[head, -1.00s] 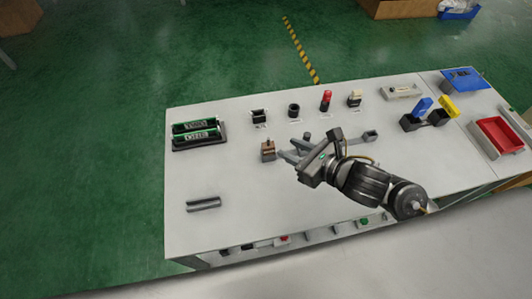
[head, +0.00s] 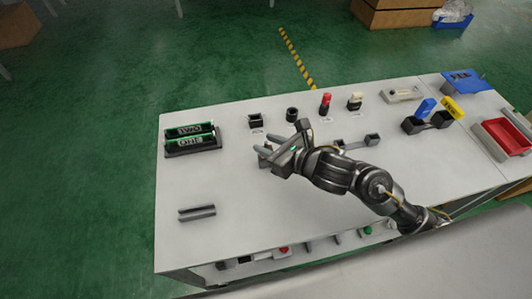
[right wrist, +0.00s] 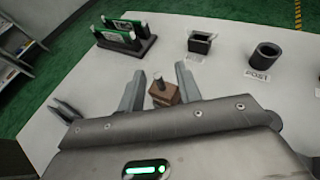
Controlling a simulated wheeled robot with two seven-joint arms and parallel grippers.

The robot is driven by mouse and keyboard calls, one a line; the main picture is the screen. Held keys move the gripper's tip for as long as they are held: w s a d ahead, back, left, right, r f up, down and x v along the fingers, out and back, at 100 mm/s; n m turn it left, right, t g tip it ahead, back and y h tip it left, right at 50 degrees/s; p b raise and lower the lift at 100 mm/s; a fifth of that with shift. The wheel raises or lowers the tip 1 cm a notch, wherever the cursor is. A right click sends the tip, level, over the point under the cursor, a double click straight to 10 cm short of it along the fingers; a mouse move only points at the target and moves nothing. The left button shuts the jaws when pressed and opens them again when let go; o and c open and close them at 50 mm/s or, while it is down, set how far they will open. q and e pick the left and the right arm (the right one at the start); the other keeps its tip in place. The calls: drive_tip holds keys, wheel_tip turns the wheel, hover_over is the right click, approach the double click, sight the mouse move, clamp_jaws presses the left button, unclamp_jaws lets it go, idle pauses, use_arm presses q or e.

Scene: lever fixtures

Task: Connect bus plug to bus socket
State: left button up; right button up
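The brown block with a grey pin on top (right wrist: 165,96), which looks like the bus plug, stands on the table. The black square open-topped holder (right wrist: 201,42), likely the bus socket, stands beyond it and shows in the head view (head: 255,121); its label is unreadable. My right gripper (right wrist: 158,84) is open, with one finger on each side of the brown block and gaps between. In the head view, my right gripper (head: 261,149) partly hides the block. My left gripper is not in view.
A round black holder labelled POST (right wrist: 266,57) stands right of the square one. A rack with green-edged modules (head: 191,138) is at the left. Red (head: 325,103) and cream (head: 355,101) parts stand at the back. The table's left front is mostly clear, except a grey channel (head: 197,212).

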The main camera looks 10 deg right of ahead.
drive_tip(key=shift+x, duration=1.45)
drive_tip(key=shift+s, duration=0.1)
clamp_jaws()
drive_tip(key=shift+r+p, duration=0.3)
drive_tip(key=shift+r, duration=0.25)
wheel_tip(320, 180, up, 2)
drive_tip(key=shift+r+p, duration=0.2)
drive_tip(key=shift+p, duration=0.25)
drive_tip(key=s+d+r+p, duration=0.2)
drive_tip(key=s+r+p, duration=0.7)
drive_tip(key=s+p, duration=0.4)
drive_tip(key=shift+s+d+r+p, duration=0.25)
drive_tip(key=shift+s+p, duration=0.15)
drive_tip(key=shift+p, duration=0.45)
